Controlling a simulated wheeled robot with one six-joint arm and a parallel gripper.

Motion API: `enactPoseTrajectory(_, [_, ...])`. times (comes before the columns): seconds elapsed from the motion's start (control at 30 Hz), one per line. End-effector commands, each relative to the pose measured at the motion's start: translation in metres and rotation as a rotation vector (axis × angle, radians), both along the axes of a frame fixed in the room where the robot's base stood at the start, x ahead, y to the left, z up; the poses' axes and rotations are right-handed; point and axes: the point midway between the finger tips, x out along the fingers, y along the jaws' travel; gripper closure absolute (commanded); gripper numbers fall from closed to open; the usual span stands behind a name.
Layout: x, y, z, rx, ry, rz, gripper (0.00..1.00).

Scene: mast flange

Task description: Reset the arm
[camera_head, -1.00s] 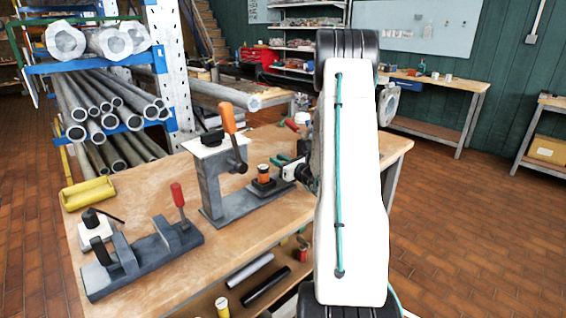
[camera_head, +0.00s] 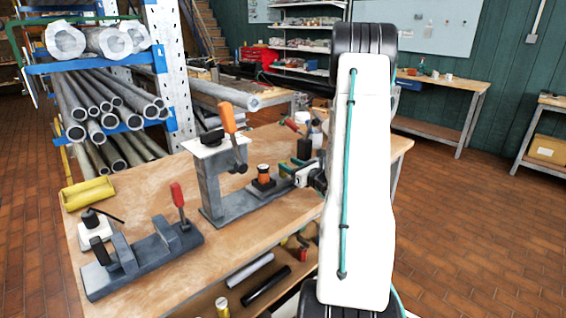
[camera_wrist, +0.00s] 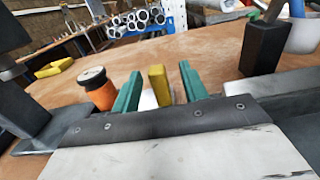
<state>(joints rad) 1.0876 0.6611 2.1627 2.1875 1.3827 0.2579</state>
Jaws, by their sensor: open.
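My gripper shows its two green fingers in the wrist view (camera_wrist: 158,84), spread apart. In the head view my gripper (camera_head: 288,169) is low over the workbench (camera_head: 160,280), just right of an orange-and-black cylinder (camera_head: 264,173). That cylinder also shows left of the fingers in the wrist view (camera_wrist: 98,90). An upright yellow piece (camera_wrist: 160,86) appears between the fingers; I cannot tell whether it is touched or held. My white arm link stands upright in the head view and hides part of the bench's right side.
A grey clamp stand with an orange handle (camera_head: 228,119) rises left of my gripper. A second clamp fixture (camera_head: 140,256) lies at the front left. A black block (camera_head: 304,148) stands behind my gripper. A yellow tray (camera_head: 87,193) is at the bench's left edge. Floor at right is clear.

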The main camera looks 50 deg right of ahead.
Motion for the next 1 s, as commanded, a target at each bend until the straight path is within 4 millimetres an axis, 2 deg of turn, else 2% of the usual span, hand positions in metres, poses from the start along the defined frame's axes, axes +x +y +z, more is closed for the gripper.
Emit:
enactPoseTrajectory(0.1, [-0.016, 0.002, 0.000, -0.001, -0.001, -0.002, 0.56])
enactPoseTrajectory(0.23, [-0.023, 0.003, 0.000, -0.001, -0.001, -0.001, 0.56])
enactPoseTrajectory(0.87, [-0.024, 0.003, 0.000, -0.011, 0.005, 0.001, 0.56])
enactPoseTrajectory(0.93, [-0.023, 0.011, -0.004, -0.025, 0.022, 0.039, 0.56])
enactPoseTrajectory(1.0, [-0.023, 0.029, -0.012, -0.041, 0.053, 0.109, 0.56])
